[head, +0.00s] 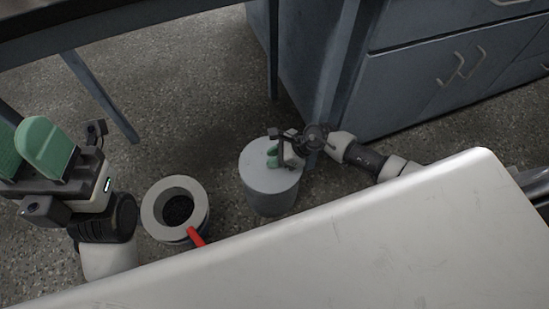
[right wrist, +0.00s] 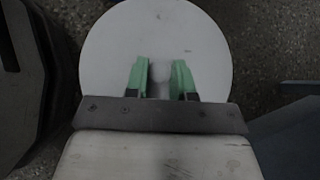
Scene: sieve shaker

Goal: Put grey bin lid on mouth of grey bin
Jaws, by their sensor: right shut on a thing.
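The grey bin (head: 273,203) stands on the floor in the middle of the head view. The pale round grey bin lid (head: 256,175) covers its mouth from this angle, with no clear gap; I cannot tell whether it rests fully on the rim. My right gripper (head: 272,157) is shut on the lid's knob. In the right wrist view the green fingers (right wrist: 161,78) stand on both sides of the knob, and the lid (right wrist: 200,40) spreads out beyond them; the bin is hidden under it. My left gripper (head: 22,150) is at the left edge, its green pads apart and empty.
A round pale container (head: 153,222) with dark contents stands left of the bin, with a red handle-like piece (head: 196,238) at its front. A white surface (head: 330,250) fills the foreground. Blue-grey cabinets (head: 410,85) stand behind. Floor is clear between bin and table leg (head: 100,97).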

